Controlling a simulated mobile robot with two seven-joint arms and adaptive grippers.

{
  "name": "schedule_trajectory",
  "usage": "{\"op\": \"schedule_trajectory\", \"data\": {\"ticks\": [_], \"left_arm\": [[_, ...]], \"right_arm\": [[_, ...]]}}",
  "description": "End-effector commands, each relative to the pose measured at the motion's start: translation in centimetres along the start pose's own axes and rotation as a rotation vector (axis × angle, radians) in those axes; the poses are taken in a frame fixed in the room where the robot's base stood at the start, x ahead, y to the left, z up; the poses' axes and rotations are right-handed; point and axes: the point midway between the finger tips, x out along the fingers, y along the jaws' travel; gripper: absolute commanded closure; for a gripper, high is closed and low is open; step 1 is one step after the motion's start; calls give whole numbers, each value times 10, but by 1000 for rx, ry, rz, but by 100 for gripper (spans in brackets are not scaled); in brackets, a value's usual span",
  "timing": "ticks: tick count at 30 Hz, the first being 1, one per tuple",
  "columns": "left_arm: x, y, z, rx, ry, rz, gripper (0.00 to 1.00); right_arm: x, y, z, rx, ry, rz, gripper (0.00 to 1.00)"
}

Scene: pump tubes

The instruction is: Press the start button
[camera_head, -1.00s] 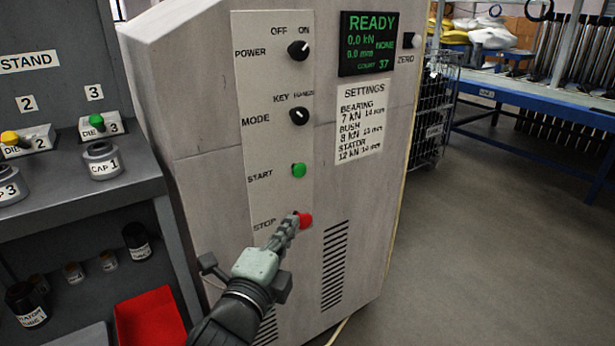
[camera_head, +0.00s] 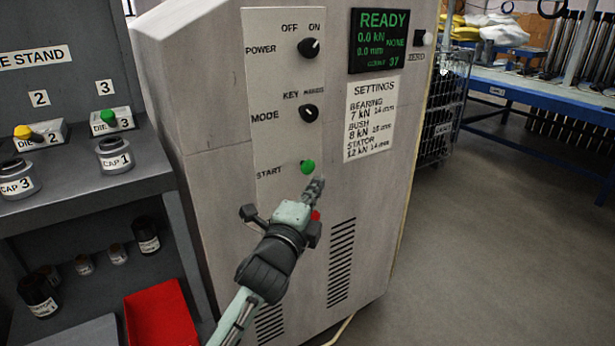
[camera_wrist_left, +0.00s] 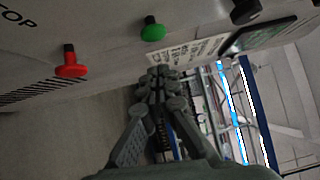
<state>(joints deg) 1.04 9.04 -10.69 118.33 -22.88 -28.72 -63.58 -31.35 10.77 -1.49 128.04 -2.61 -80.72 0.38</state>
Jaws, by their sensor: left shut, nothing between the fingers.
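The green start button (camera_head: 308,167) sits on the grey machine's front panel, beside the label START. It also shows in the left wrist view (camera_wrist_left: 153,29), sticking out from the panel. My left gripper (camera_head: 317,184) is shut and empty, its tips just below and right of the green button in the head view. In the left wrist view its closed fingers (camera_wrist_left: 162,76) lie below the green button, with a gap visible in the picture. My right gripper is out of view.
Above are the mode knob (camera_head: 309,113), the power knob (camera_head: 309,47) and a display (camera_head: 378,40) reading READY. A die stand (camera_head: 90,190) with caps and dies stands at the left, a red bin (camera_head: 160,318) below. The floor at right is clear.

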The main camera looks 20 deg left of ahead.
Motion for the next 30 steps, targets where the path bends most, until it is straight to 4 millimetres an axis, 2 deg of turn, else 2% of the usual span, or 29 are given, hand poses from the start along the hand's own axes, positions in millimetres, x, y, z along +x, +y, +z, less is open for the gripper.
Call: {"op": "schedule_trajectory", "data": {"ticks": [1, 7, 15, 23, 27, 30], "left_arm": [[9, -1, 4, 1, -1, -1, 100], [26, 0, 23, 0, 0, 0, 100], [31, 0, 28, -2, 1, 0, 100], [32, -1, 30, 0, 0, 0, 100], [40, -2, 40, 2, -1, 1, 100], [43, 0, 44, 2, 0, -1, 100]], "right_arm": [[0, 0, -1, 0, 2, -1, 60], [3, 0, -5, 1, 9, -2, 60], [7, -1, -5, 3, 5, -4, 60], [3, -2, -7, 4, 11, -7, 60], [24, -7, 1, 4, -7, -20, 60], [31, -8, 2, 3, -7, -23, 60]]}}
